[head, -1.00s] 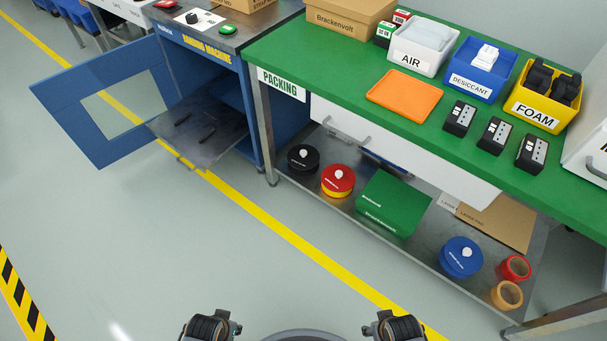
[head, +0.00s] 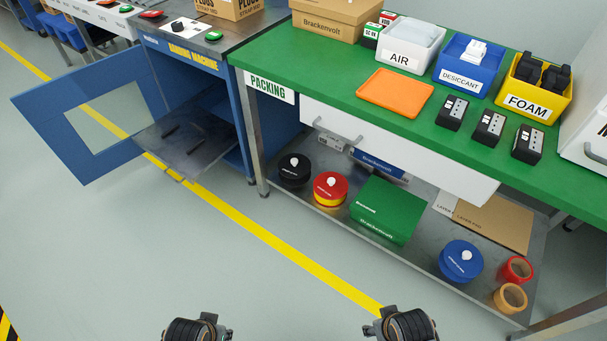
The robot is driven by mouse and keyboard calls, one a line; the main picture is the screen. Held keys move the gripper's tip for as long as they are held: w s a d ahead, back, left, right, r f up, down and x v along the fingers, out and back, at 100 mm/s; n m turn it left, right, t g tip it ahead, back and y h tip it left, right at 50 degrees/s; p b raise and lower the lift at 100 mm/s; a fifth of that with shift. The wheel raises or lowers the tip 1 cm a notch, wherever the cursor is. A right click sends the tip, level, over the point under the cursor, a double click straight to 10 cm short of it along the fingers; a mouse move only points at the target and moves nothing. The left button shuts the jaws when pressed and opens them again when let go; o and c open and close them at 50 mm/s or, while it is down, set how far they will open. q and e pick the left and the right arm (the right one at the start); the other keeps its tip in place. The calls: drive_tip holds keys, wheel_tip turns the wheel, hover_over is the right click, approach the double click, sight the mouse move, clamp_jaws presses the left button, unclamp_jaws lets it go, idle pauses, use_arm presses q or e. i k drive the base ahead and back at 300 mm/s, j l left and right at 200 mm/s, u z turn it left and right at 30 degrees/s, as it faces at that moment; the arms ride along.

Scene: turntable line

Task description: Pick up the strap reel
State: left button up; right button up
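No item is clearly marked as the strap reel. Round, flat items with white knobs stand on the lower shelf of the packing bench: a black one (head: 294,170), a red and yellow one (head: 330,188) and a blue one (head: 461,260). I cannot tell if any is the reel. My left gripper (head: 197,328) and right gripper (head: 400,325) show at the bottom edge, partly cut off, over the floor and well apart from the shelf. Their fingers are not clear, and nothing is visibly held.
A banding machine (head: 180,45) stands left with its blue door (head: 75,115) open. The green packing bench (head: 330,75) bears bins and an orange tray (head: 395,93). A green box (head: 385,210), red roll (head: 515,270) and tan roll (head: 510,298) share the shelf. The floor ahead is clear.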

sight(330, 188)
drive_tip(key=k+j, duration=0.1)
drive_tip(key=k, duration=0.25)
drive_tip(key=i+j+z, duration=0.35)
drive_tip(key=i+j, duration=0.35)
drive_tip(key=i+j+z, duration=0.35)
drive_tip(key=i+j, duration=0.4)
drive_tip(key=j, duration=0.15)
